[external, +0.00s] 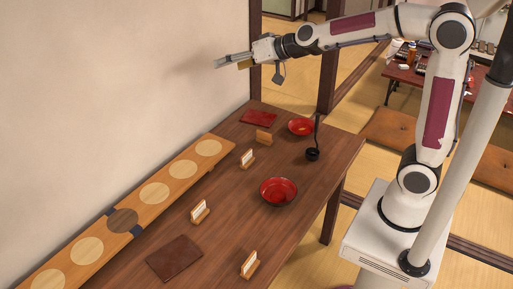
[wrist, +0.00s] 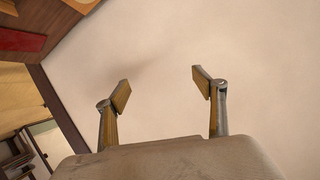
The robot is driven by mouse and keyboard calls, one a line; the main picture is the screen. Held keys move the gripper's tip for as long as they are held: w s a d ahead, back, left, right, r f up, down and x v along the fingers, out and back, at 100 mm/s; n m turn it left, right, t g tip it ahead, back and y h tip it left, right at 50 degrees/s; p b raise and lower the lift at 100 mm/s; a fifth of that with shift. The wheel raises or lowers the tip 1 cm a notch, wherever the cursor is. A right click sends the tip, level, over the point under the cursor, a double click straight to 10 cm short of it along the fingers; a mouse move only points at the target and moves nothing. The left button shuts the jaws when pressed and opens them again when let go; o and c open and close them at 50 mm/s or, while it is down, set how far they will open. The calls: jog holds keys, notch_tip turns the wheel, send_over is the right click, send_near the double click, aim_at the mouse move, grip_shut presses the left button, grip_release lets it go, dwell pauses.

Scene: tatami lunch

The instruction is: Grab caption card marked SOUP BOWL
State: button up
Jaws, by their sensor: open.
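Several small caption cards in wooden holders stand on the dark wooden table (external: 222,232). One card (external: 247,157) stands near the far end, one card (external: 199,211) at the middle left, and one card (external: 250,264) at the near right. Another wooden holder (external: 264,137) stands at the back, its card face not visible. The print is too small to read, so I cannot tell which says SOUP BOWL. My gripper (external: 218,63) is raised high above the table's far end, near the wall. In the wrist view my gripper (wrist: 160,92) is open and empty, facing the wall.
A large red bowl (external: 278,191) sits mid-table; a smaller red bowl (external: 300,127) is at the back. A black ladle-like item (external: 313,153) stands upright beside it. A red mat (external: 259,118) and brown mat (external: 174,258) lie flat. A long board with round discs (external: 154,193) runs along the wall.

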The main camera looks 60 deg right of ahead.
jog(key=w+d+f+m+h, duration=0.45)
jog(key=w+d+f, duration=0.2)
jog(key=w, duration=0.25)
jog(key=w+d+f+m+h, duration=0.45)
jog(key=w+f, duration=0.25)
jog(key=w, duration=0.2)
jog(key=m+g+h, duration=0.5)
jog(key=g+h, duration=0.1)
jog(key=g, duration=0.6)
send_near(265, 137)
jog(key=shift+w+d+r, duration=0.5)
jog(key=shift+w+d, duration=0.05)
jog(key=shift+w, duration=0.25)
jog(key=shift+s+f, duration=0.35)
jog(key=shift+s, duration=0.05)
jog(key=shift+x, duration=1.3)
